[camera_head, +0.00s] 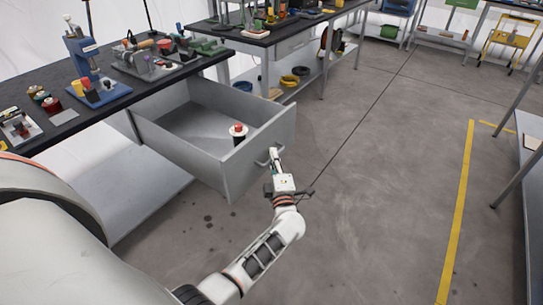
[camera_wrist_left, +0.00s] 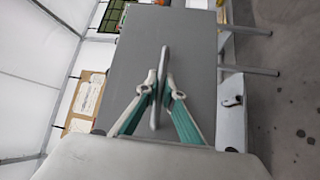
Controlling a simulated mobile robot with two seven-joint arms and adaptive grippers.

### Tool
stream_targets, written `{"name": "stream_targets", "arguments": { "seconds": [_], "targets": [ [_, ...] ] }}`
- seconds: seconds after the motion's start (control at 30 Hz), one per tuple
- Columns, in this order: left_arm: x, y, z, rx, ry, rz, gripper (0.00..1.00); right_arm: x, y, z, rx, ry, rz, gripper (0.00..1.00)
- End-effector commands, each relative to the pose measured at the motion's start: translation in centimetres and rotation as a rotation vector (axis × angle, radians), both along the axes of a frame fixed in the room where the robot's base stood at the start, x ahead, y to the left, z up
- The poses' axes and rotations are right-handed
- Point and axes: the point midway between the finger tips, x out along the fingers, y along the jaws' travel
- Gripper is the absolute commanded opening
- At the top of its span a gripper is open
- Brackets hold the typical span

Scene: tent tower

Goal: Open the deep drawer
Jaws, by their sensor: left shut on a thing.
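The deep grey drawer (camera_head: 259,157) stands pulled well out from under the black-topped workbench (camera_head: 60,120) in the head view. Its inside is visible and mostly bare, with a white spool-like item with a red top (camera_head: 238,132) near the front. My left gripper (camera_head: 275,158) is at the drawer's front, shut on the drawer handle (camera_head: 264,162). In the left wrist view the handle (camera_wrist_left: 163,70) is a thin upright bar between the two green-padded fingers (camera_wrist_left: 158,98), in front of the grey drawer front (camera_wrist_left: 195,60). My right gripper is out of view.
A blue press (camera_head: 82,52) and several small fixtures stand on the workbench. A second bench (camera_head: 295,28) with a lower shelf is behind the drawer. The grey floor (camera_head: 370,180) right of the drawer is clear, up to a yellow line (camera_head: 457,215).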

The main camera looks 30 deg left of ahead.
Motion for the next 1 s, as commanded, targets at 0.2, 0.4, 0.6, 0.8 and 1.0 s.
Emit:
{"name": "stream_targets", "arguments": {
  "seconds": [0.2,0.4,0.6,0.8,1.0],
  "targets": [
    [-0.03,-0.17,-0.06,-0.001,0.001,0.000,0.00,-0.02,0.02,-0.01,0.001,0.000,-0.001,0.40],
    [-0.03,-0.17,-0.05,-0.001,0.001,0.000,0.00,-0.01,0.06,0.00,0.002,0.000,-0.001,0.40],
    [-0.04,-0.16,-0.05,-0.001,0.001,0.001,0.15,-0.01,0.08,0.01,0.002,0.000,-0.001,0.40],
    [-0.03,-0.17,-0.02,0.000,0.000,0.000,0.15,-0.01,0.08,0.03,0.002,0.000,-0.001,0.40],
    [-0.72,-0.81,-0.18,-0.001,0.000,0.000,0.15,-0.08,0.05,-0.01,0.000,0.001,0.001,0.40]
  ]
}}
